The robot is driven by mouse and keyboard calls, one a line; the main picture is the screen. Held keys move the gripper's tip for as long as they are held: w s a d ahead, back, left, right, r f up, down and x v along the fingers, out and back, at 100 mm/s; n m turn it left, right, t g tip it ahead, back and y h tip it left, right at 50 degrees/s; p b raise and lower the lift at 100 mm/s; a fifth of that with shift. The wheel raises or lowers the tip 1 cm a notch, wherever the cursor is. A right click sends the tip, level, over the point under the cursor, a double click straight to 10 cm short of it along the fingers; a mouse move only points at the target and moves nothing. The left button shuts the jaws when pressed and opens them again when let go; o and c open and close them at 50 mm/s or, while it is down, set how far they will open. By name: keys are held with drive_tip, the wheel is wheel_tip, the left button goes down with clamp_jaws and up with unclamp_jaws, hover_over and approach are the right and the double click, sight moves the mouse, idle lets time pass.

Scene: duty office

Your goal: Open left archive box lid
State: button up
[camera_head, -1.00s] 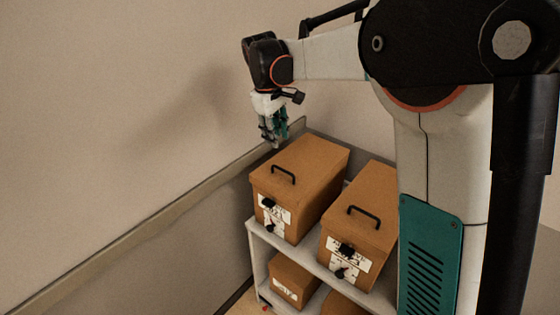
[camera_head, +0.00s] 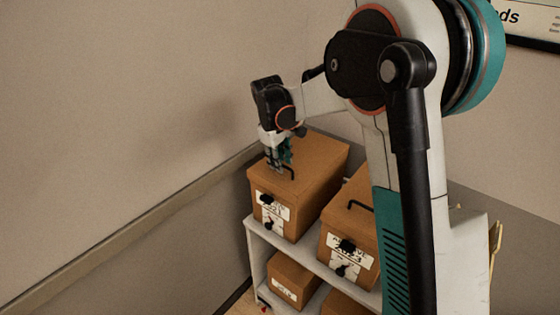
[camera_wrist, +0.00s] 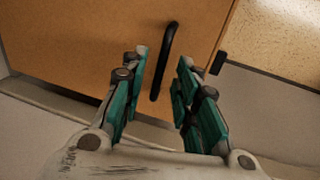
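The left archive box (camera_head: 318,175) is brown with a black handle on its lid and a white label on its front. It stands on the top shelf, and its lid looks shut. My gripper (camera_head: 280,167) is right above the lid, at the handle. In the head view the gripper partly covers the handle.
A second brown box (camera_head: 345,235) stands to the right on the same white shelf unit (camera_head: 305,256), partly hidden by my arm. A smaller box (camera_head: 290,280) sits on the shelf below. The wall (camera_head: 110,110) is close on the left.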

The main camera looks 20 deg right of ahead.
clamp_jaws()
